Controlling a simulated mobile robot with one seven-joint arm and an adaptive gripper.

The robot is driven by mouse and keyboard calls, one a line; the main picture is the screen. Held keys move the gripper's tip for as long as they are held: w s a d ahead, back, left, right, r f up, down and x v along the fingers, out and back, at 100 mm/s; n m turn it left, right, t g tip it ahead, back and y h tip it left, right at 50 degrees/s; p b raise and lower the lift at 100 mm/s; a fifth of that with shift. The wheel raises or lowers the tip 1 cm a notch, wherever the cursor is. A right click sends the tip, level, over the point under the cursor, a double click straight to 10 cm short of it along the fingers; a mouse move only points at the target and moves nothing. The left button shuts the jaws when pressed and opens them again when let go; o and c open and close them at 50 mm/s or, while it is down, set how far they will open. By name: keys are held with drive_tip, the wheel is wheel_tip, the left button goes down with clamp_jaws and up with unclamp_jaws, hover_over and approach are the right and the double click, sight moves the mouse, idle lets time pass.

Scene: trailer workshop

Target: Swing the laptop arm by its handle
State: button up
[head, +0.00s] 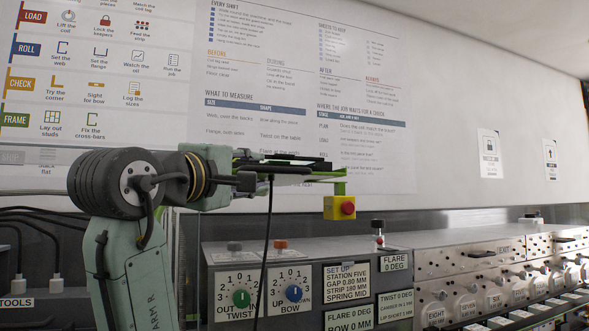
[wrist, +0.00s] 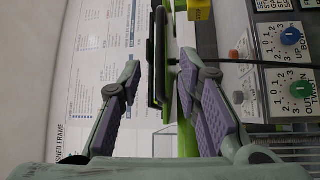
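The laptop arm (head: 325,180) is a bright green bar in the head view, with a thin dark laptop or tray (head: 285,160) lying edge-on above it. In the wrist view, the green bar (wrist: 183,92) and a dark slab (wrist: 158,60) stand between my fingers. My gripper (wrist: 161,68) is open, with its purple pads apart on either side of them; I see no clear contact. In the head view my wrist hides most of the gripper and the near end of the arm. I cannot clearly make out which part is the handle.
A yellow box with a red button (head: 340,208) hangs from the green bar. A black cable (head: 264,250) hangs down in front of the control panel (head: 295,260). A knobbed machine (head: 500,275) stands to the right. A printed board (head: 300,90) covers the wall behind.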

sight(278, 170)
drive_tip(key=p+x, duration=0.4)
drive_tip(key=x, duration=0.6)
drive_tip(key=shift+w+d, duration=0.2)
drive_tip(key=shift+w, duration=0.1)
clamp_jaws()
idle(0.5)
